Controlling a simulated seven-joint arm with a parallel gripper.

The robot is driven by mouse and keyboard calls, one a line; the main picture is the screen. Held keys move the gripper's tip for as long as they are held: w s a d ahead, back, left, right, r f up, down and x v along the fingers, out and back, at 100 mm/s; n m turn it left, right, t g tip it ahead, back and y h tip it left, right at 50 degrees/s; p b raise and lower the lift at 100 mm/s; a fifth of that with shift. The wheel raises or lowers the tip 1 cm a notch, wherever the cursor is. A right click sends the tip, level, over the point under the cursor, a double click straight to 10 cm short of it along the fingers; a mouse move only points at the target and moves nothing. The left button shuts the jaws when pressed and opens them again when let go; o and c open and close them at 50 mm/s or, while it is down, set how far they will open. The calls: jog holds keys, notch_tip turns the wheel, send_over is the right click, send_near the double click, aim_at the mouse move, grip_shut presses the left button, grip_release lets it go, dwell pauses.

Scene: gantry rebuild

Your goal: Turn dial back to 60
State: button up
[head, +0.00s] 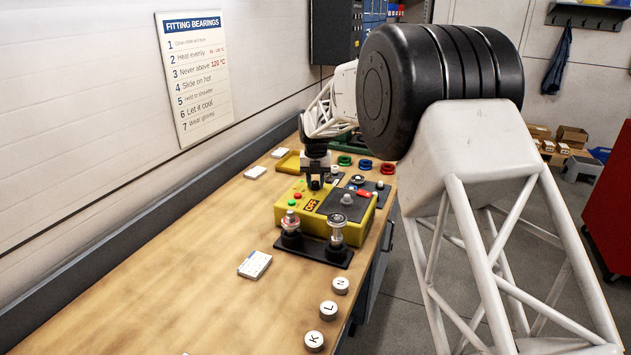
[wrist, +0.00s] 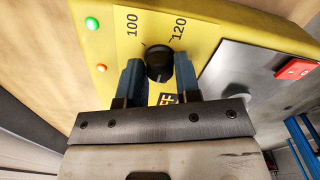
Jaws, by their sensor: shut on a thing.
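The black dial (wrist: 158,66) stands on the yellow panel of the heater box (head: 290,208). My gripper (wrist: 160,76) is shut on the dial, with one finger on each side. In the head view my gripper (head: 316,185) points down onto the box's top. The printed numbers 100 (wrist: 132,25) and 120 (wrist: 179,32) show beyond the dial. The dial's pointer is too small to read. The 60 mark is not visible.
A green light (wrist: 92,23) and an orange light (wrist: 101,69) sit left of the dial. A grey plate (wrist: 230,72) and red switch (wrist: 293,69) are right. A black stand (head: 311,249) with two posts is in front of the box. The front-left bench (head: 170,290) is clear.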

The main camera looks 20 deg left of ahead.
aim_at(316, 182)
dwell(0.3)
jog(key=o, duration=0.9)
jog(key=shift+r, duration=0.15)
jog(key=shift+r, duration=3.75)
